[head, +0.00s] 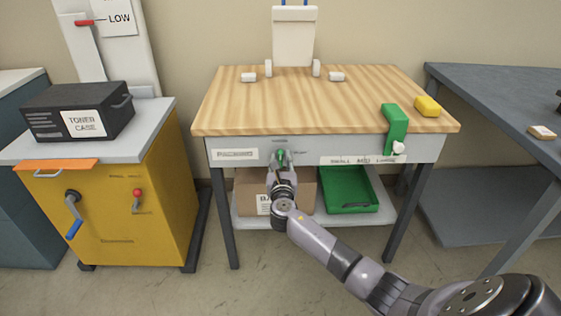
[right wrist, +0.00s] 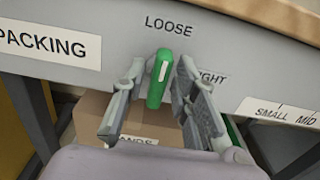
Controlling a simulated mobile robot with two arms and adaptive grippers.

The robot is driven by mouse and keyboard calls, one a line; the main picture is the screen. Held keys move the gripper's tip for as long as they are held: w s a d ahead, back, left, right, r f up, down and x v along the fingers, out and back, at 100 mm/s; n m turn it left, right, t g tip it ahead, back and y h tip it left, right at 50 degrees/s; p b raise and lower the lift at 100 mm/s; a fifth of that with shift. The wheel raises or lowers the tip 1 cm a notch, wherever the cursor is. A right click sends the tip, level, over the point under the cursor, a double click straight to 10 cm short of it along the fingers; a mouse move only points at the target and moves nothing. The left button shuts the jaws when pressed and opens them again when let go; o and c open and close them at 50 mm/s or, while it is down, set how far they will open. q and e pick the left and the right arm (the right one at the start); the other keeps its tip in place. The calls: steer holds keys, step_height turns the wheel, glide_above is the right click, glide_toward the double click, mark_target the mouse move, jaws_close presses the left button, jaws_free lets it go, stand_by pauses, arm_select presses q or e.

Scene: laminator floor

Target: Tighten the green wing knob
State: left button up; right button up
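The green wing knob (head: 281,155) is on the grey front apron of the wood-topped bench. In the right wrist view the knob (right wrist: 158,80) stands nearly upright, its white stripe pointing up towards the word LOOSE. A second label to its right, ending in "GHT", is partly hidden by a finger. My right gripper (head: 281,166) is at the apron. In the right wrist view its fingers (right wrist: 161,72) stand open on both sides of the knob, with gaps visible. My left gripper is not in view.
Below the apron, a cardboard box (head: 248,190) and a green tray (head: 347,188) are on the lower shelf. A green slider-like part (head: 394,128) hangs over the bench's front right edge. A yellow cabinet (head: 125,215) stands left, a dark table (head: 490,88) right.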

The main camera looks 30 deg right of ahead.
jaws_close()
